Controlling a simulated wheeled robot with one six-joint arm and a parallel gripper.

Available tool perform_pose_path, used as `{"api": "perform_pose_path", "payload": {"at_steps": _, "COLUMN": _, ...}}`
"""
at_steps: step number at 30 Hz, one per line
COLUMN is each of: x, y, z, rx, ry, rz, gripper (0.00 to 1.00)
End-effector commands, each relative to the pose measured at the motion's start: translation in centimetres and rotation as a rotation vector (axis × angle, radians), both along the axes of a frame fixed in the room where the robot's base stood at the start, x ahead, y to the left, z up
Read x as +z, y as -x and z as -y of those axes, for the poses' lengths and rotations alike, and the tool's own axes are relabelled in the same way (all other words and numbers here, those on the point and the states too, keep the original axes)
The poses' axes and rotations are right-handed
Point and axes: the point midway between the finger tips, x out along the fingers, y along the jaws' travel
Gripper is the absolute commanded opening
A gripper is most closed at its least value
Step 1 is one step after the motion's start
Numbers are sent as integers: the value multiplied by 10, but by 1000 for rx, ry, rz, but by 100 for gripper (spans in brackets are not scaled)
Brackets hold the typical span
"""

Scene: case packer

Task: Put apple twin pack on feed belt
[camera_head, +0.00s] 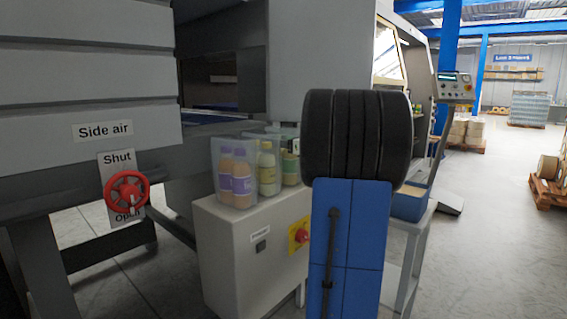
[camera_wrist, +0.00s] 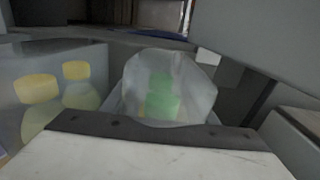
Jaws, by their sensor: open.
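Clear-wrapped twin packs of bottles stand on a grey cabinet in the head view. The one with green bottles (camera_head: 290,169), which I take for the apple pack, is at the back right, partly hidden by my arm. In the wrist view a wrapped pack with a green bottle (camera_wrist: 163,95) is straight ahead, beyond the dark edge of my gripper (camera_wrist: 152,130). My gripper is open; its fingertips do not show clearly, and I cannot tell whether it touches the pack. A blue strip (camera_head: 205,117) in the machine opening may be the feed belt.
A pack with purple labels (camera_head: 236,178) and a yellowish pack (camera_head: 267,170) stand close by on the cabinet (camera_head: 235,240). Yellow caps (camera_wrist: 38,88) show at left in the wrist view. A red valve wheel (camera_head: 127,191) juts out at left.

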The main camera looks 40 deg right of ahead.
Motion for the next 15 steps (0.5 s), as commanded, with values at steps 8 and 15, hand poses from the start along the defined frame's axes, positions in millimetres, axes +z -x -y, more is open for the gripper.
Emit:
{"api": "perform_pose_path", "payload": {"at_steps": 8, "x": 0, "y": -7, "z": -1, "rx": 0, "ry": 0, "rz": 0, "gripper": 53}}
{"api": "perform_pose_path", "payload": {"at_steps": 15, "x": 0, "y": -7, "z": -1, "rx": 0, "ry": 0, "rz": 0, "gripper": 0}}
